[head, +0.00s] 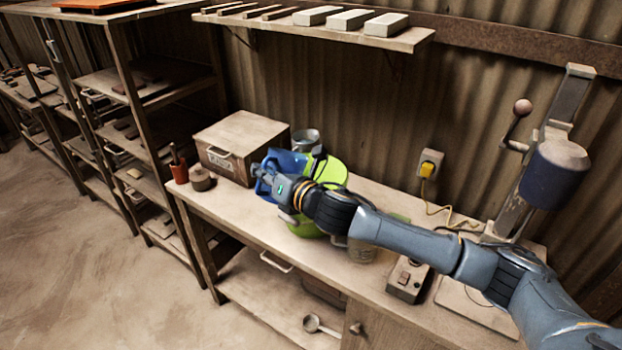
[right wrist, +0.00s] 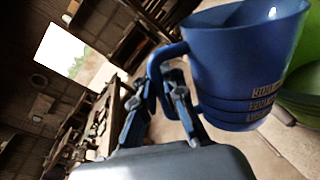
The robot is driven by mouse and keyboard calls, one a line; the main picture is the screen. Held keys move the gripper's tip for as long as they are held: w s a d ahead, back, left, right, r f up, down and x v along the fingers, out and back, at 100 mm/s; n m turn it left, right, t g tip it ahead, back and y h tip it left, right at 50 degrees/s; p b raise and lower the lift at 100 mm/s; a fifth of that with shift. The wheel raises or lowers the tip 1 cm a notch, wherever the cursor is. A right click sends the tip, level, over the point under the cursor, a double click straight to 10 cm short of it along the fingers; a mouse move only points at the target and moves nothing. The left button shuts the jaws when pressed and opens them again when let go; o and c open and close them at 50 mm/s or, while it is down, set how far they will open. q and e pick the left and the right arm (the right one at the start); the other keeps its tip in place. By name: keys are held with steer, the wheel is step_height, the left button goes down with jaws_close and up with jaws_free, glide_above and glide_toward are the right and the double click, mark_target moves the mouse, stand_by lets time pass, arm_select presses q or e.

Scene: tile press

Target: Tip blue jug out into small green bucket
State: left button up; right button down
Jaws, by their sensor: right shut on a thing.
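The blue jug (head: 285,160) is held above the bench, beside the green bucket (head: 330,172) and partly hidden by my gripper. My right gripper (head: 268,182) is shut on the jug's handle. In the right wrist view the fingers (right wrist: 158,95) close around the handle of the blue jug (right wrist: 235,65), which has printed marks on its side. The green bucket (right wrist: 304,75) shows behind the jug at the right edge. In the head view my arm crosses in front of the bucket. My left gripper is out of view.
A wooden box (head: 240,145), a red pot with tools (head: 179,170) and a metal can (head: 305,139) stand on the bench left of and behind the bucket. A control box (head: 408,279) and a press (head: 540,170) stand at the right. A shelf (head: 340,34) hangs above.

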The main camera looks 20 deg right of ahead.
steer(key=shift+s+a+f+n, duration=0.6)
steer(key=shift+a+f+n, duration=0.1)
steer(key=shift+a+n, duration=0.1)
arm_select(q)
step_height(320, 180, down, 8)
steer(key=b, duration=0.7)
arm_select(e)
step_height(320, 180, down, 8)
steer(key=s+a+n+t, duration=0.1)
steer(key=s+a+n, duration=0.1)
steer(key=n, duration=0.2)
arm_select(q)
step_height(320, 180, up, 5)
steer(key=p, duration=0.5)
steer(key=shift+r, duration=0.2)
arm_select(e)
steer(key=r, duration=0.5)
steer(key=shift+a, duration=0.2)
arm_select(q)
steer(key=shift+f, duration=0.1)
